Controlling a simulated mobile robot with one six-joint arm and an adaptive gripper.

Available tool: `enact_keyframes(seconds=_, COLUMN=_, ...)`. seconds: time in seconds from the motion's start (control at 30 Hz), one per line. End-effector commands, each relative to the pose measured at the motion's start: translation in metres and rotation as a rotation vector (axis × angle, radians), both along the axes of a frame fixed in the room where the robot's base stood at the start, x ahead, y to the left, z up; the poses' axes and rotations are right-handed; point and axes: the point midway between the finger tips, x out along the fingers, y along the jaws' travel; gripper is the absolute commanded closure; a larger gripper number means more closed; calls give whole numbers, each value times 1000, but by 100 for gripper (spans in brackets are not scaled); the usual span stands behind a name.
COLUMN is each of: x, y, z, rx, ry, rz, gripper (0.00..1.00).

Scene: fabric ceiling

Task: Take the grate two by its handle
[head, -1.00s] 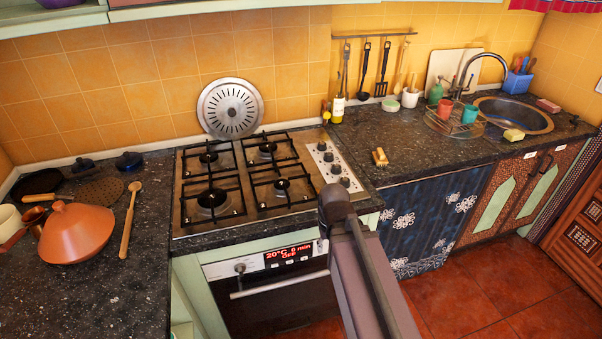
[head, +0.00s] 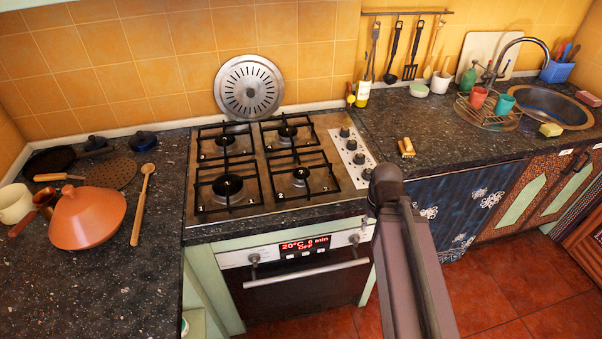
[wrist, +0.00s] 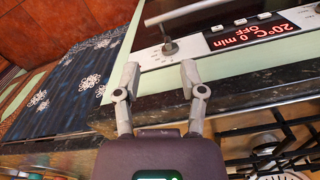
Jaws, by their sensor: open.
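A flat, round, dark perforated grate (head: 112,176) lies on the left counter, behind the orange tagine. A light wooden handle (head: 58,177) points left from it; I cannot tell for sure that they are one piece. The stove's black wire grates (head: 226,185) sit over the burners and show no handles. My arm reaches towards the stove's front right corner in the head view, where the fingers cannot be made out. In the wrist view my gripper (wrist: 160,68) is open and empty, its fingers apart in front of the counter edge and oven panel, away from the perforated grate.
The orange tagine (head: 88,218) and a wooden spoon (head: 143,205) lie close to the perforated grate. A white cup (head: 14,203) stands at the far left. A slotted metal disc (head: 248,87) leans on the tiles behind the stove. The left counter's front is clear.

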Motion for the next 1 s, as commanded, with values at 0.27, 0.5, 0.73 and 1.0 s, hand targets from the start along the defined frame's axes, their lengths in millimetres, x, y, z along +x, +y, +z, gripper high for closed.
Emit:
enact_keyframes(seconds=0.27, x=21, y=10, z=13, rx=0, ry=0, rz=18, gripper=47)
enact_keyframes(seconds=0.5, x=85, y=44, z=49, rx=0, ry=0, rz=71, gripper=47)
enact_keyframes(seconds=0.73, x=165, y=109, z=96, rx=1, ry=0, rz=155, gripper=47)
enact_keyframes(seconds=1.0, x=234, y=189, z=138, rx=1, ry=-1, rz=241, gripper=47)
